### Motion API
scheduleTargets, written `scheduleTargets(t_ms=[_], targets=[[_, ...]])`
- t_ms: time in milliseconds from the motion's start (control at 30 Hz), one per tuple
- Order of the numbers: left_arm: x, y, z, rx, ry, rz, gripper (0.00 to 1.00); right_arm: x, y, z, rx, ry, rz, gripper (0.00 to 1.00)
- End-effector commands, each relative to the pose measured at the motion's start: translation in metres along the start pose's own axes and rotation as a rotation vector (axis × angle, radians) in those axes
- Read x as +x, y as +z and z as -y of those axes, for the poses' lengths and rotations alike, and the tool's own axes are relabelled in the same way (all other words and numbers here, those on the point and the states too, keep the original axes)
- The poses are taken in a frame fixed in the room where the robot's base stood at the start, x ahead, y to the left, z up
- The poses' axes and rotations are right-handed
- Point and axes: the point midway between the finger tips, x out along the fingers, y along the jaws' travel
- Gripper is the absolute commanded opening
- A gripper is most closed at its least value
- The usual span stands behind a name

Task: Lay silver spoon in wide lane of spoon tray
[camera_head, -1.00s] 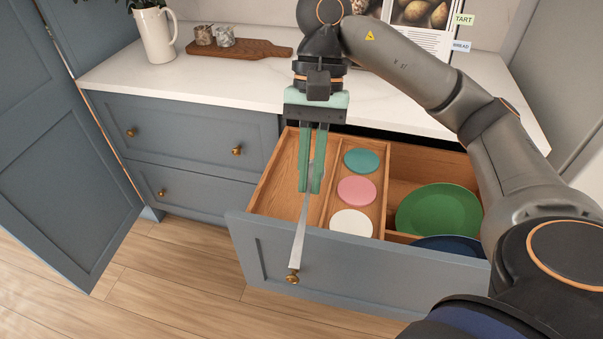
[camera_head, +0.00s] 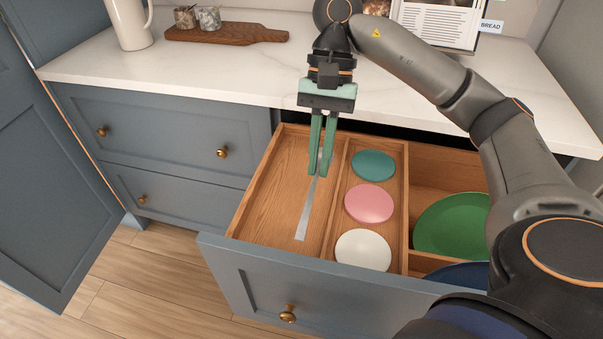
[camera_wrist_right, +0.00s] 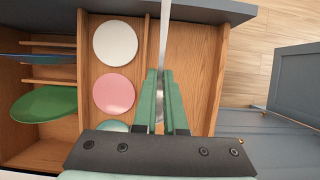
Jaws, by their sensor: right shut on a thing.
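My right gripper (camera_head: 321,173) is shut on the silver spoon (camera_head: 307,210), with its fingers pointing down. The spoon's long flat end extends toward the drawer front; its other end is mostly hidden between the fingers. In the right wrist view the spoon (camera_wrist_right: 165,32) runs out from between the fingertips (camera_wrist_right: 160,74). The spoon tray (camera_head: 334,195) is wooden and sits in the open drawer. Its wide lane (camera_head: 268,195) is at the left and looks empty, with the spoon above it. I cannot tell how high the spoon hangs. My left gripper is out of view.
The narrower lane holds a teal disc (camera_head: 373,164), a pink disc (camera_head: 369,203) and a white disc (camera_head: 362,250). A green plate (camera_head: 452,226) and a dark blue plate (camera_head: 460,275) lie to the right. The counter (camera_head: 230,70) overhangs behind; the drawer front (camera_head: 245,285) is nearest.

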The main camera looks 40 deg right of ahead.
Motion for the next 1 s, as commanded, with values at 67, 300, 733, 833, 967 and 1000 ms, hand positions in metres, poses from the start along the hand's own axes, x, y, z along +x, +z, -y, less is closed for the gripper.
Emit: scheduleTargets(t_ms=[67, 300, 733, 833, 967, 1000], targets=[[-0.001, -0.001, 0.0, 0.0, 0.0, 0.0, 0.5, 0.0, -0.018, 0.009, 0.003, -0.001, 0.002, 0.0], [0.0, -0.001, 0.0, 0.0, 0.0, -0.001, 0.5, 0.004, -0.066, 0.03, 0.002, 0.0, 0.003, 0.0], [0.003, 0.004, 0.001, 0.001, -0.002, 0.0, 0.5, 0.038, -0.12, 0.048, -0.002, 0.0, 0.0, 0.0], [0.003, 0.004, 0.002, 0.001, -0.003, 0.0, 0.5, 0.042, -0.127, 0.05, 0.0, 0.001, 0.001, 0.0], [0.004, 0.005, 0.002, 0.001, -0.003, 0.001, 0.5, 0.062, -0.134, 0.049, -0.001, 0.003, 0.002, 0.0], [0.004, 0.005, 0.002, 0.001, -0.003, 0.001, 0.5, 0.066, -0.136, 0.049, -0.001, 0.003, 0.001, 0.0]])
